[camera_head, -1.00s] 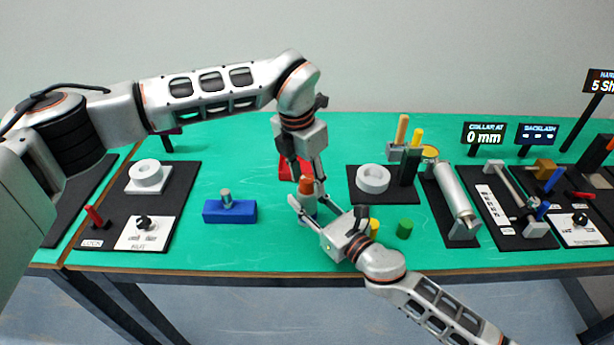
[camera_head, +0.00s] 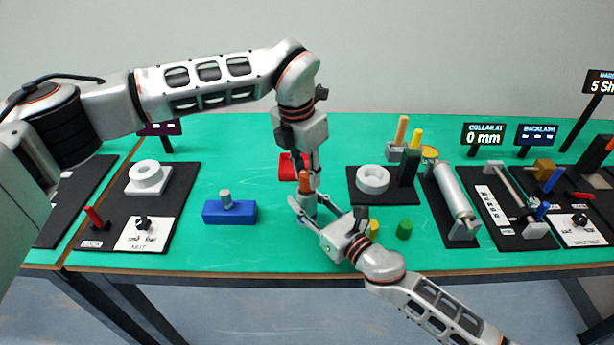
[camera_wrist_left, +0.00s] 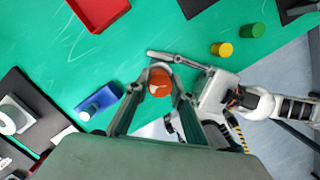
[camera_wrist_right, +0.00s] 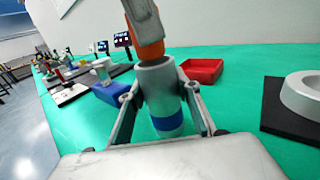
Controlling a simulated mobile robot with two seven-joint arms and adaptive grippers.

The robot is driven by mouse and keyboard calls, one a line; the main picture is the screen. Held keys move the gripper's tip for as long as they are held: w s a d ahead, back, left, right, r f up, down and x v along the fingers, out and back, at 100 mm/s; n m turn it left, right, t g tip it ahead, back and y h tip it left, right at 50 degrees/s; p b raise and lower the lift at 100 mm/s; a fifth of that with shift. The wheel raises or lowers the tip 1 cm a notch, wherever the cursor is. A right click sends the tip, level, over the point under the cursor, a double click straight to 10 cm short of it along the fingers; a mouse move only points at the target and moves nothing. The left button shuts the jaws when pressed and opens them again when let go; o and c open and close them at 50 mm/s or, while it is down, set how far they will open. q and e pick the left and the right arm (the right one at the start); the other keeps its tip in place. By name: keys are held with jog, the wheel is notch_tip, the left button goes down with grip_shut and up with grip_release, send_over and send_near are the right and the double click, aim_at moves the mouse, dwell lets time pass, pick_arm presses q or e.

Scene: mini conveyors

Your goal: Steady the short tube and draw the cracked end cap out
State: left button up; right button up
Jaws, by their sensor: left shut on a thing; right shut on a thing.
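The short tube (camera_wrist_right: 158,85) is a grey cylinder with a blue lower band (camera_wrist_right: 167,122), standing upright in the right wrist view. My right gripper (camera_head: 308,212) is shut around the tube from the front right. The orange end cap (camera_wrist_right: 150,48) is at the tube's top; its lower edge meets the tube's mouth. No crack can be made out. My left gripper (camera_head: 308,180) points down from above and is shut on the cap. The cap's round top (camera_wrist_left: 160,82) shows between its fingers in the left wrist view.
A red tray (camera_wrist_right: 201,70) lies behind the tube. A blue block with a grey peg (camera_head: 229,211) stands to the left. Green (camera_head: 404,229) and yellow (camera_head: 374,226) cylinders stand right of the tube, close to my right gripper. A white ring (camera_head: 373,179) sits on a black mat behind.

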pick_arm(q)
jog(key=shift+r, duration=1.2)
pick_arm(e)
jog(key=shift+s+f, duration=0.2)
jog(key=shift+f, duration=0.3)
jog(key=o, duration=1.2)
jog(key=shift+o, duration=1.1)
jog(key=shift+w, duration=0.1)
jog(key=shift+r, duration=0.3)
jog(key=shift+d, duration=0.1)
jog(key=v, duration=1.1)
jog(key=shift+s+d, duration=0.2)
jog(key=shift+s, duration=0.2)
jog(key=shift+s, duration=0.1)
